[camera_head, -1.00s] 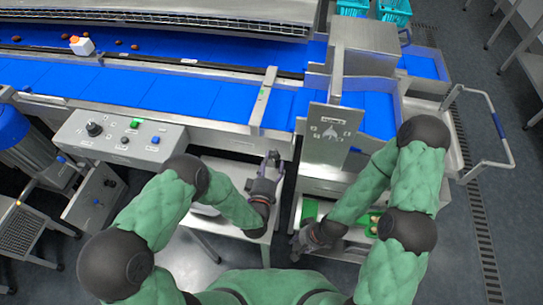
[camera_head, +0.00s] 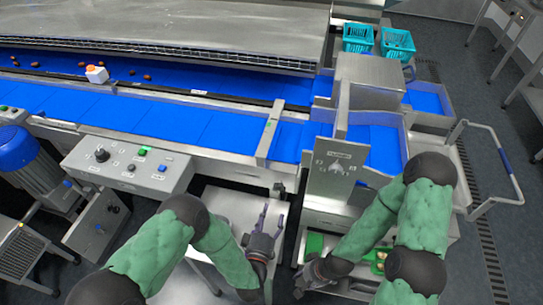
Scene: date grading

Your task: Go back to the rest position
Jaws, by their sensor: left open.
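My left gripper (camera_head: 271,219) is open with nothing between its fingers. It is over the steel side table (camera_head: 217,208) in front of the conveyor, with its fingers pointing up toward the machine. My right gripper (camera_head: 301,283) is lower in the picture, close to the front of the steel stand below the panel with a printed symbol (camera_head: 337,168). Its fingers are small and dark here, so I cannot tell whether it is open or shut.
A control box (camera_head: 128,163) stands at left. A green tray (camera_head: 314,244) and yellowish items (camera_head: 379,262) lie near my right arm. Teal baskets (camera_head: 357,38) stand behind.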

